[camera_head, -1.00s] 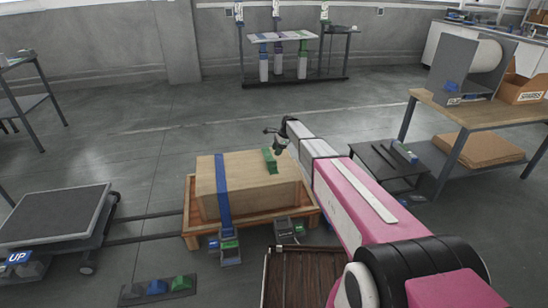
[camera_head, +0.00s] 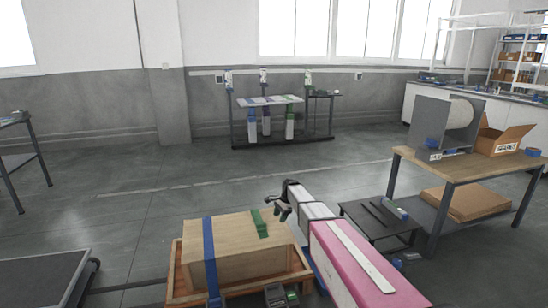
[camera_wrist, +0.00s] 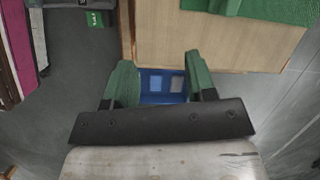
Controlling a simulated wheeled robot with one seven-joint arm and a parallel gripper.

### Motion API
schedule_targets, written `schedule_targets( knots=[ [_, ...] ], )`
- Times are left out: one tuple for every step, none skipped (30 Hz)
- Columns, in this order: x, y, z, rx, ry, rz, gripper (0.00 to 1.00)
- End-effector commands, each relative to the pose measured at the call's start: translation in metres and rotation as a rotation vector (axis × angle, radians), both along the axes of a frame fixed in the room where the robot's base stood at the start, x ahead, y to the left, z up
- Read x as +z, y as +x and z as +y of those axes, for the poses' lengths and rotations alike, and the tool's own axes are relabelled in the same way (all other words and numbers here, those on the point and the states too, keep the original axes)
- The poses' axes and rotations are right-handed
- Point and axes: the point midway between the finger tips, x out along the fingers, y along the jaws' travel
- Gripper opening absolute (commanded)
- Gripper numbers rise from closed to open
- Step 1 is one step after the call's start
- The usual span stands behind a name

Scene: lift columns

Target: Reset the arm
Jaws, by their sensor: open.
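My gripper (camera_head: 280,206) hangs just beyond the back right corner of a wooden box (camera_head: 245,259), near a green strap (camera_head: 259,224) on its top. In the wrist view my gripper (camera_wrist: 161,82) has its two green fingers apart. A blue piece with a pale blue and a grey panel (camera_wrist: 163,85) shows between them; I cannot tell whether it is touched. The wooden box also shows in the wrist view (camera_wrist: 220,45), with green at its top. My pink and white arm reaches forward along the right side of the box.
A blue strap (camera_head: 211,262) crosses the box, which sits in a wooden tray (camera_head: 177,281). A low dark table (camera_head: 375,222) and a wooden-topped workbench (camera_head: 455,166) stand right. A rack with columns (camera_head: 290,138) stands at the back wall. The floor between is clear.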

Motion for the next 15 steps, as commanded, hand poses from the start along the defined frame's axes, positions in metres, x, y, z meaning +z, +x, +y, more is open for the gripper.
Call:
schedule_targets(
  knots=[
    [0.004,-0.033,-0.014,0.047,-0.012,-0.02,0.51],
    [0.005,-0.044,-0.021,0.079,-0.02,-0.032,0.51],
    [0.007,-0.06,-0.029,0.122,-0.03,-0.048,0.51],
    [0.008,-0.072,-0.035,0.152,-0.038,-0.06,0.51],
    [0.009,-0.083,-0.042,0.184,-0.046,-0.071,0.51],
    [0.011,-0.099,-0.05,0.228,-0.056,-0.086,0.51],
    [0.013,-0.111,-0.056,0.259,-0.064,-0.095,0.51],
    [0.014,-0.123,-0.062,0.292,-0.073,-0.106,0.51],
    [0.016,-0.138,-0.07,0.334,-0.083,-0.118,0.51],
    [0.018,-0.15,-0.075,0.368,-0.09,-0.127,0.51],
    [0.02,-0.162,-0.081,0.401,-0.1,-0.137,0.51],
    [0.022,-0.177,-0.088,0.444,-0.109,-0.148,0.51],
    [0.024,-0.189,-0.094,0.476,-0.119,-0.156,0.51],
    [0.026,-0.201,-0.099,0.51,-0.127,-0.163,0.51],
    [0.029,-0.217,-0.106,0.555,-0.137,-0.172,0.51]
  ],
)
